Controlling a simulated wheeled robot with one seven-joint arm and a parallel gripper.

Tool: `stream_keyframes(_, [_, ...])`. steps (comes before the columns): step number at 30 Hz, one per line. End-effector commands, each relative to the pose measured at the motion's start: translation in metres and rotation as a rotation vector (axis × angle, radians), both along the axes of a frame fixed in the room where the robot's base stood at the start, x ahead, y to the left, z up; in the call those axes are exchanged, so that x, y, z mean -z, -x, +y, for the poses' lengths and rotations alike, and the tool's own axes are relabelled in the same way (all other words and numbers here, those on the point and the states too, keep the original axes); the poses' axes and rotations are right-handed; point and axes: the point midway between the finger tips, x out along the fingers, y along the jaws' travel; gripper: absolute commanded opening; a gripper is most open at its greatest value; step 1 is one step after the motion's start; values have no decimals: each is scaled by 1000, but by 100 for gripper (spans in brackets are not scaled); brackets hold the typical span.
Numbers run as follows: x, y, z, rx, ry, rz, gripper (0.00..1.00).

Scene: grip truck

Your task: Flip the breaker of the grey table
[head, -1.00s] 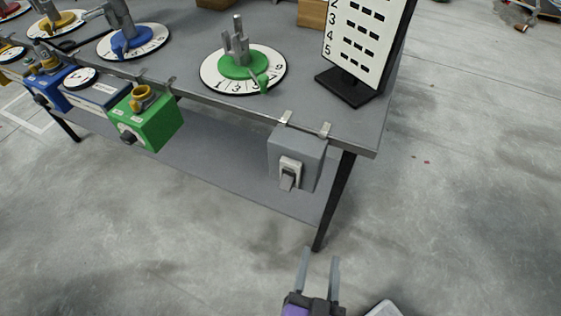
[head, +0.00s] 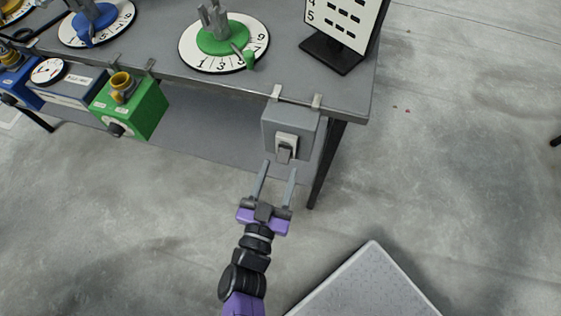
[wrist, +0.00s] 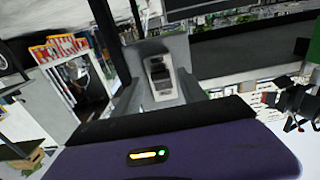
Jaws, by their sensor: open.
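The grey table (head: 330,88) stands across the upper part of the head view. A grey breaker box (head: 306,136) hangs from its front edge by two metal clips, near the right corner. Its switch (head: 284,153) sits in a light plate on the front face, with the lever tilted outward at the bottom. My gripper (head: 280,167) is open and empty, its two fingers pointing at the switch from just in front and below. In the wrist view the switch (wrist: 160,77) shows between the fingers. Whether a finger touches it I cannot tell.
A green box (head: 140,108) with a yellow cup-like top hangs left of the breaker, and blue boxes hang farther left. Dials with handles, such as the green one (head: 222,42), and a chart stand (head: 335,50) are on the tabletop. A table leg (head: 325,165) stands behind the breaker.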

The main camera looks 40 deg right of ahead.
Motion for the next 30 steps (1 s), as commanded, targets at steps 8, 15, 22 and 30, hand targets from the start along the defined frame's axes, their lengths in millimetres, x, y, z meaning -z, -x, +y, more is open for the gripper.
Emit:
stream_keyframes(8, [0, -14, -19, 0, 0, 0, 49])
stream_keyframes(15, [0, -14, -20, -1, 0, 0, 49])
stream_keyframes(22, [0, -14, -19, 0, -1, -1, 8])
stream_keyframes(30, [-1, -14, -19, 0, -5, 3, 0])
